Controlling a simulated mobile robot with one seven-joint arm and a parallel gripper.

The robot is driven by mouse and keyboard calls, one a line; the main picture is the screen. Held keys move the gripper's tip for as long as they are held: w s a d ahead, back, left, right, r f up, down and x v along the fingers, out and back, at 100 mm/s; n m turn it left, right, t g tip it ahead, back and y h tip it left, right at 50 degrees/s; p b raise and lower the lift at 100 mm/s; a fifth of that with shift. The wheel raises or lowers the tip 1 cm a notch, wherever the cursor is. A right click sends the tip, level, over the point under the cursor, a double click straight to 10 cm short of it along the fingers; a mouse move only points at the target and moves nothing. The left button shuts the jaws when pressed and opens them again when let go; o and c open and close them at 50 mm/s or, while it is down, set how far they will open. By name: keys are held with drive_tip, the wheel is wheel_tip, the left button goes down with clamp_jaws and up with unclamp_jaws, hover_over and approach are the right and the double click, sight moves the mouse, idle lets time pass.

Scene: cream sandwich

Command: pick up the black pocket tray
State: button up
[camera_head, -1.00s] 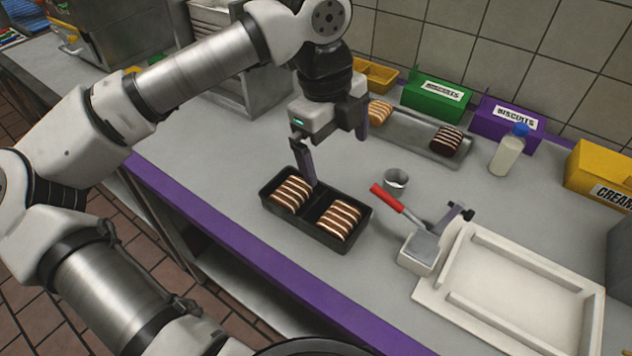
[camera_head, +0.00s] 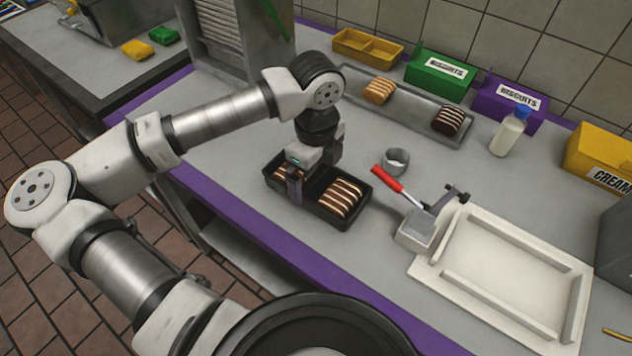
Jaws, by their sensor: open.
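The black pocket tray (camera_head: 318,210) lies on the grey counter near its purple front edge. It has two pockets with a divider between them. Striped brown-and-cream biscuits (camera_head: 340,198) fill the right pocket, and more striped biscuits (camera_head: 282,174) show partly in the left pocket. My gripper (camera_head: 300,190) is open and low over the left part of the tray, with one finger in front of the left pocket. The other finger is mostly hidden, and I cannot tell whether the fingers touch the tray.
A metal cup (camera_head: 396,161) and a red-handled tool on a block (camera_head: 418,222) stand right of the tray, before a white board (camera_head: 440,262). Behind are a metal tray (camera_head: 415,108) with biscuits, a bottle (camera_head: 508,134), and green (camera_head: 440,72), purple (camera_head: 508,102) and yellow (camera_head: 598,155) boxes.

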sight(316, 186)
drive_tip(key=shift+f, duration=1.25)
drive_tip(key=c, duration=0.8)
drive_tip(key=shift+r, duration=0.1)
